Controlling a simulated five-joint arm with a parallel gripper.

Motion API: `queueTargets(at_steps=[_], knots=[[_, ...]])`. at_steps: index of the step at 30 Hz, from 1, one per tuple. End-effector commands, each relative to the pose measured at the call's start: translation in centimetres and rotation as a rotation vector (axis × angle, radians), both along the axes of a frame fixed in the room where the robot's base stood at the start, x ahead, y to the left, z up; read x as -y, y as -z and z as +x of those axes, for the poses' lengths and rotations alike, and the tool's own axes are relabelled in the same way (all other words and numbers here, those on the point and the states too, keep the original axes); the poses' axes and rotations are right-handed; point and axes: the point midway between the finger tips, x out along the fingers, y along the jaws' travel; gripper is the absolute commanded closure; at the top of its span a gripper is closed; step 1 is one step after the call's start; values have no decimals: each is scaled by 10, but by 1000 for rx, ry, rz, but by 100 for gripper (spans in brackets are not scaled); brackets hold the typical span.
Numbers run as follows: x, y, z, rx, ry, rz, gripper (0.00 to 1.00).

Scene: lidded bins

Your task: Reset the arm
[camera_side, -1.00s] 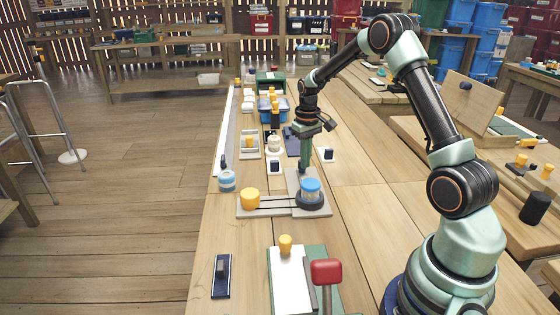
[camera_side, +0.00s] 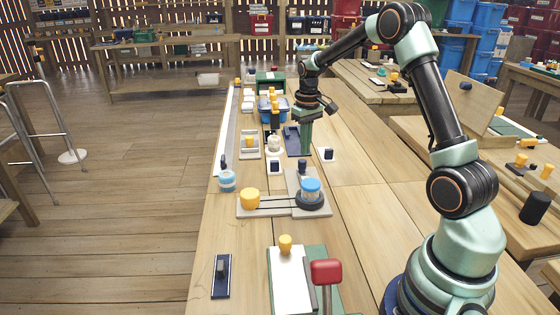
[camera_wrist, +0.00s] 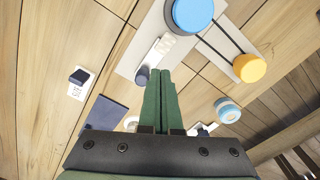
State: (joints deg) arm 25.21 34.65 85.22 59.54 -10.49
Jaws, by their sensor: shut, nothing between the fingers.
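My gripper (camera_side: 306,150) hangs from the bent arm above the far half of the long bench, pointing down. Its green fingers (camera_wrist: 163,85) lie together in the wrist view, shut with nothing between them. In the side view the fingertips are above the bench, behind the grey board (camera_side: 270,206) that carries a blue-topped round piece (camera_side: 311,187) and a yellow knob (camera_side: 250,198). In the wrist view a small dark knob (camera_wrist: 142,74) shows just left of the fingertips. I cannot tell the exact gap between the fingers and the bench.
A blue bin (camera_side: 283,104) and a green box (camera_side: 270,79) stand farther back. A blue-and-white round jar (camera_side: 227,181) sits at the bench's left edge. In front are a red-topped lever (camera_side: 326,271) and a dark switch plate (camera_side: 221,276). Bare wood lies right of the board.

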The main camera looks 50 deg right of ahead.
Motion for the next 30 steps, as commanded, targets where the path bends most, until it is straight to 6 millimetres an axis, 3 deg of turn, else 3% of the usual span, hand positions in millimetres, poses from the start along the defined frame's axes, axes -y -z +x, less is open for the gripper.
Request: queueTargets(at_steps=[8,15,22,30], knots=[[-56,-65,-14,104,-61,-40,100],[-111,-111,-47,212,-120,-64,100],[-157,-134,-89,320,-176,-74,100],[-194,-136,-135,436,-232,-67,100]])
